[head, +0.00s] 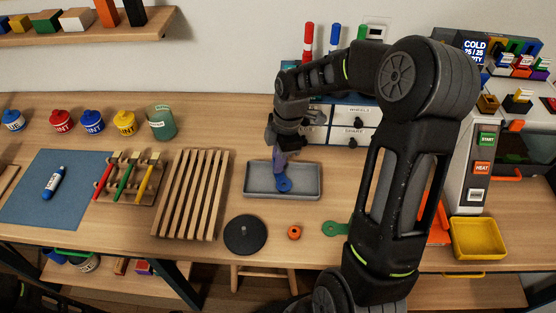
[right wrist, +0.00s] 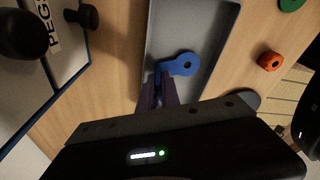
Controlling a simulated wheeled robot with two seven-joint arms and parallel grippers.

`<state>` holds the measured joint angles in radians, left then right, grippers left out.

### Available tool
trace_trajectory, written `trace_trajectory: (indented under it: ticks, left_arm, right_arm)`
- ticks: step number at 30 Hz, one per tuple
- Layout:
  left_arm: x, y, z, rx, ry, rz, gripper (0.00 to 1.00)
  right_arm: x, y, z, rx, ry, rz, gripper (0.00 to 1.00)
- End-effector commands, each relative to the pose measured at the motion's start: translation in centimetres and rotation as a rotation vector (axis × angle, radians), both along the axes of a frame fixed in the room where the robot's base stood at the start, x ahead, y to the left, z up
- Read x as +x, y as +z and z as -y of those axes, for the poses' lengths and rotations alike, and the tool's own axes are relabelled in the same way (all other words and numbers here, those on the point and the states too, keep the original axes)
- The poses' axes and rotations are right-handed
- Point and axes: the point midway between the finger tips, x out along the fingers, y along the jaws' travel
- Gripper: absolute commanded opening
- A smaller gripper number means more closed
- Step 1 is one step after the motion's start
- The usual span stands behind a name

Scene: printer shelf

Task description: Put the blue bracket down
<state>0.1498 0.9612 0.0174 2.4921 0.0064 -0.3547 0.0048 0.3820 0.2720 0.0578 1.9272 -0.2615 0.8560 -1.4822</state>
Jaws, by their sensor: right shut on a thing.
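The blue bracket (head: 284,185) is a flat piece with a round holed end. It is over the inside of the grey tray (head: 312,194), and I cannot tell whether it touches the tray floor. My right gripper (head: 280,164) reaches down from above and is shut on the bracket's narrow end. In the right wrist view the fingers (right wrist: 158,91) grip the blue bracket (right wrist: 184,65), with its round end sticking out over the grey tray (right wrist: 196,14). My left gripper is not in view.
A slatted wooden rack (head: 190,194) stands left of the tray. A black disc (head: 246,235), an orange ring (head: 294,232) and a green bracket (head: 335,229) lie in front. A drawer unit (head: 350,125) is behind, and a yellow bin (head: 478,238) at right.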

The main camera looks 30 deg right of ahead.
Motion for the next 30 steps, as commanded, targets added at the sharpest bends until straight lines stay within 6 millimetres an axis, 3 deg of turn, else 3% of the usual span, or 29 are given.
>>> trace_trajectory:
  ticks: [7, 8, 11, 22, 30]
  left_arm:
    - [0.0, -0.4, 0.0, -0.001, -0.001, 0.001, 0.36]
    - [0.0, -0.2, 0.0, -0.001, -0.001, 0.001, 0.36]
    - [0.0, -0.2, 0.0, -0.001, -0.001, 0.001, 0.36]
    - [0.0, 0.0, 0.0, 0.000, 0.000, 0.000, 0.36]
    - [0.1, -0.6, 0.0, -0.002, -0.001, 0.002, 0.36]
  right_arm:
    - [0.0, -0.4, 0.0, 0.000, 0.000, 0.001, 0.00]
    - [0.0, -0.3, 0.0, 0.000, 0.000, 0.001, 0.09]
    - [0.0, -0.2, 0.0, 0.000, 0.000, 0.000, 0.16]
    - [0.1, 0.3, 0.1, -0.001, 0.000, 0.002, 0.16]
    - [0.0, 4.4, 0.7, -0.002, -0.002, 0.007, 0.16]
